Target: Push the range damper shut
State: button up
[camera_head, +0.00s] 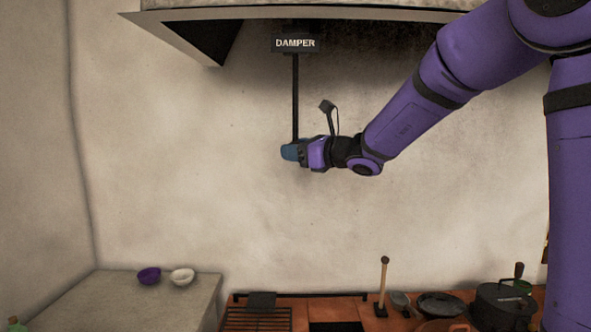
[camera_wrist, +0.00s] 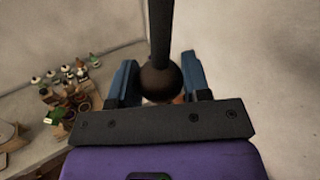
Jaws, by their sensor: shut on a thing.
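The damper (camera_head: 295,100) is a dark rod hanging straight down from a box lettered DAMPER (camera_head: 296,43) under the hood. In the wrist view the rod (camera_wrist: 160,30) ends in a dark round knob (camera_wrist: 160,80). My gripper (camera_head: 289,152) is at the rod's lower end in the head view, its blue fingers hiding the knob there. In the wrist view the blue fingers of my gripper (camera_wrist: 160,88) stand on both sides of the knob, shut on it.
The hood (camera_head: 330,14) overhangs above. Below are a brick range (camera_head: 262,301) with a grate, a black pot (camera_head: 503,303) and pans. The wall around my gripper is bare.

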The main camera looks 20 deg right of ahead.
jog(key=shift+r, duration=0.45)
jog(key=o, duration=1.3)
jog(key=v, duration=1.1)
jog(key=shift+w, duration=0.1)
